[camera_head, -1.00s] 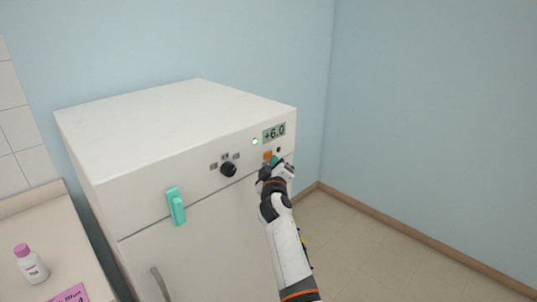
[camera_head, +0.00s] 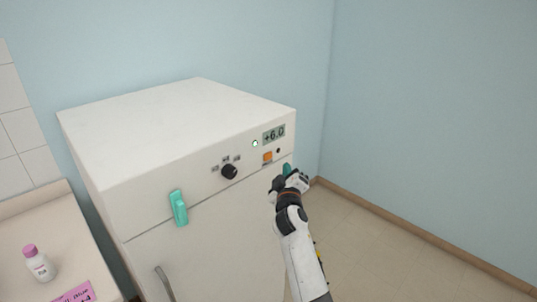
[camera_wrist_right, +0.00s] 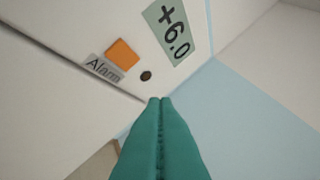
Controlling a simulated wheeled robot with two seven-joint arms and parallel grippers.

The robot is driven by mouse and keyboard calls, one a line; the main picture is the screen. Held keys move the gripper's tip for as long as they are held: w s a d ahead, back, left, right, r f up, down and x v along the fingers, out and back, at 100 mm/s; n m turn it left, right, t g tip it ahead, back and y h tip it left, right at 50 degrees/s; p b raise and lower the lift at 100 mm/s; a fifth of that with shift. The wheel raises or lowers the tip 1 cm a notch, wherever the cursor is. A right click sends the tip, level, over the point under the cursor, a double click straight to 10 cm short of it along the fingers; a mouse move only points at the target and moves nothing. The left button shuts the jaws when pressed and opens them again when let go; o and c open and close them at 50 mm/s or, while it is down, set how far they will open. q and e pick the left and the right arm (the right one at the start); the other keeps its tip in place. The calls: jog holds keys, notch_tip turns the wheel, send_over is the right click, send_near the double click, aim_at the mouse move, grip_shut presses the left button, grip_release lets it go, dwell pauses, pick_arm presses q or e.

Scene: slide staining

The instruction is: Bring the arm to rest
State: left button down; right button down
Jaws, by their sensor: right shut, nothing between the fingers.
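My right gripper (camera_head: 287,169) is in front of the fridge's right front edge, just below the orange alarm button (camera_head: 267,156). In the right wrist view its two teal fingers (camera_wrist_right: 160,101) are pressed together with nothing between them. The orange button also shows there (camera_wrist_right: 122,54), beside an "Alarm" label (camera_wrist_right: 104,69) and a small dark round spot (camera_wrist_right: 146,76). The fingertips appear apart from the button. My left gripper is out of view.
A counter (camera_head: 30,215) at left holds a pink-capped bottle (camera_head: 39,264) and a pink card (camera_head: 76,293). Floor (camera_head: 365,235) at right is clear.

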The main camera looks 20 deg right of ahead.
dwell(0.7)
jog(key=s+a+f+g+y, duration=0.25)
jog(key=s+f, duration=0.25)
jog(key=f, duration=0.8)
jog(key=s+a+f+g+y+b, duration=0.15)
jog(key=s+a+f, duration=0.3)
jog(key=f, duration=0.95)
jog(key=s+a+f+g+y, duration=0.25)
jog(key=s+f, duration=0.35)
jog(key=f, duration=0.7)
jog(key=s+f+g, duration=0.3)
jog(key=s+f, duration=0.4)
jog(key=s, duration=0.7)
jog(key=s+a+f+m+g+y, duration=0.1)
jog(key=s+f+g, duration=0.2)
jog(key=s+f, duration=0.5)
jog(key=s+a+f+m+g, duration=0.1)
jog(key=s+f+g, duration=0.2)
jog(key=s, duration=1.9)
notch_tip(320, 180, down, 5)
jog(key=shift+s+r+y+b, duration=0.1)
jog(key=shift+s+y+b, duration=0.15)
jog(key=shift+y+b, duration=0.1)
